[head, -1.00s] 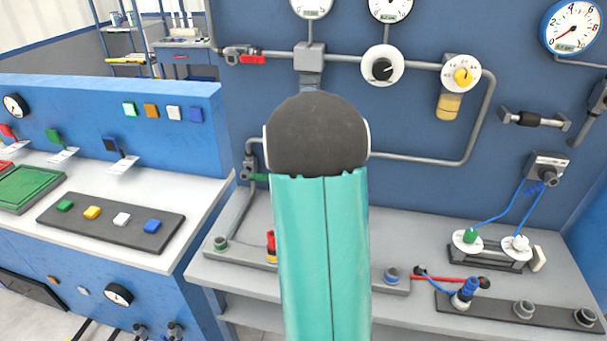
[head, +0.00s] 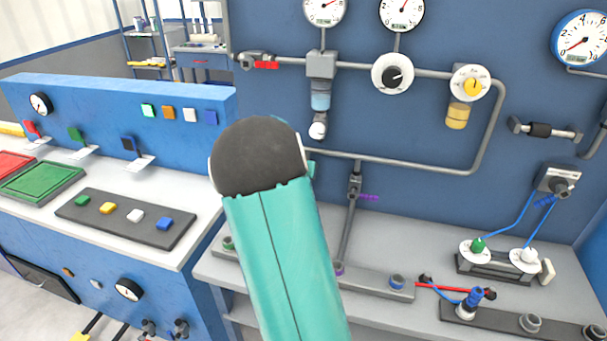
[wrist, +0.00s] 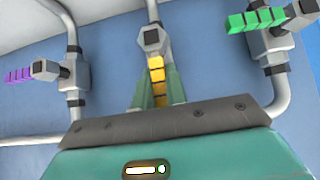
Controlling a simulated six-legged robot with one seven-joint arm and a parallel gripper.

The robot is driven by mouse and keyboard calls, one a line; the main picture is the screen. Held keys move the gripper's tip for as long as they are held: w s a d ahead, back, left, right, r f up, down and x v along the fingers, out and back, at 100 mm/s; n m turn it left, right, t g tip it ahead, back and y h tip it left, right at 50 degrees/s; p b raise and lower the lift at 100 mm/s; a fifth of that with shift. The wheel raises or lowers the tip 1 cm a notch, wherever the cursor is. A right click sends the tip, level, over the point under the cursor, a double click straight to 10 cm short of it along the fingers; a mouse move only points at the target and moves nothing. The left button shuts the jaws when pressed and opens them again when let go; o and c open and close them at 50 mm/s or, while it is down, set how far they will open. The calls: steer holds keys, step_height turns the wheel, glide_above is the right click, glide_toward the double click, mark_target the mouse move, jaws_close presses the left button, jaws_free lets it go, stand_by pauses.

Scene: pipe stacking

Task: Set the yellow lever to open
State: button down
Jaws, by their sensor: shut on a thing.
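The yellow lever (wrist: 157,78) shows in the wrist view. It extends down in the picture from its grey valve (wrist: 151,41), roughly in line with the pipe above it. The fingers of my gripper (wrist: 157,92) are on both sides of the lever, shut on it. The lever's lower end is partly hidden by the gripper body. In the head view my arm hides the yellow lever and the gripper's fingertips.
A purple lever (wrist: 18,76) on its valve is at the left in the wrist view; it also shows in the head view (head: 370,198). A green lever (wrist: 250,20) is at the right. Pipes run close by. A bench with fittings (head: 430,240) lies below the wall panel.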

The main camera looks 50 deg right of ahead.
steer(key=c, duration=1.4)
jaws_free()
steer(key=shift+w, duration=0.1)
steer(key=shift+c, duration=0.2)
steer(key=v, duration=1.4)
steer(key=s+a+r+n+y, duration=0.1)
steer(key=s+a+n, duration=0.3)
steer(key=a, duration=0.8)
steer(key=s+a+r+n+t+y, duration=0.1)
steer(key=s+a+n+y, duration=0.3)
steer(key=s+a, duration=0.4)
steer(key=s+a+r+n+y, duration=0.1)
steer(key=s+a+n+y, duration=0.2)
steer(key=a, duration=1.3)
steer(key=s+n, duration=0.1)
steer(key=s, duration=0.2)
steer(key=shift+s+r+t, duration=0.25)
steer(key=shift+s+t, duration=0.05)
steer(key=shift+s, duration=0.1)
